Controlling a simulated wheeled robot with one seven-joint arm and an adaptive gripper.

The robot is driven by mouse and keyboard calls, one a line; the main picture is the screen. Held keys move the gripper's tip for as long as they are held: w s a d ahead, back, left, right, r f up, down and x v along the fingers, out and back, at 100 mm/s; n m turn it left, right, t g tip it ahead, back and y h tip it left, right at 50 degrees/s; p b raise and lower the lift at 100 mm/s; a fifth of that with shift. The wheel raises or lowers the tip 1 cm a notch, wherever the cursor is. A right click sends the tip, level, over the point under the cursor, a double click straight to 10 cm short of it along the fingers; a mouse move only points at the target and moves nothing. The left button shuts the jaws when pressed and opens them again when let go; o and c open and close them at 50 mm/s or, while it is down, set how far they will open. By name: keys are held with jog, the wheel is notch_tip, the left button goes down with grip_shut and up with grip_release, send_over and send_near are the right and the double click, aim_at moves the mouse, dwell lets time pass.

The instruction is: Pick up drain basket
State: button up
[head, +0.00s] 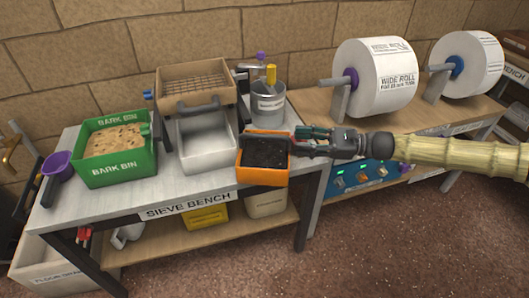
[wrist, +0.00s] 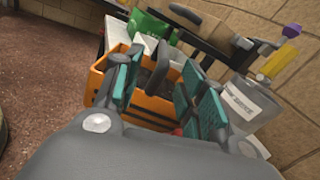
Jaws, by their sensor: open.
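The orange basket (head: 262,178), the likely drain basket, sits at the right front corner of the sieve bench, with dark material inside. No label on it can be read. My gripper (head: 296,140) reaches in from the right, its teal-padded fingers at the basket's right back edge. In the wrist view the orange basket (wrist: 97,82) shows slotted walls beyond and between the fingers. My gripper (wrist: 160,78) is open there, with a dark upright piece, perhaps a handle, between the fingers. Whether the fingers touch the basket I cannot tell.
On the sieve bench (head: 120,208) stand a green bark bin (head: 120,171), a white tray (head: 204,158) under a tan sieve box (head: 195,82), and a grey bucket (head: 268,103) with tools close behind the basket. Large paper rolls (head: 375,80) stand on the right-hand bench.

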aim_at(269, 139)
jog(key=a, duration=0.3)
jog(key=w+a+b, duration=0.1)
jog(key=a, duration=0.5)
jog(key=shift+w+a, duration=0.15)
jog(key=shift+a, duration=0.2)
jog(key=shift+c, duration=0.2)
grip_shut()
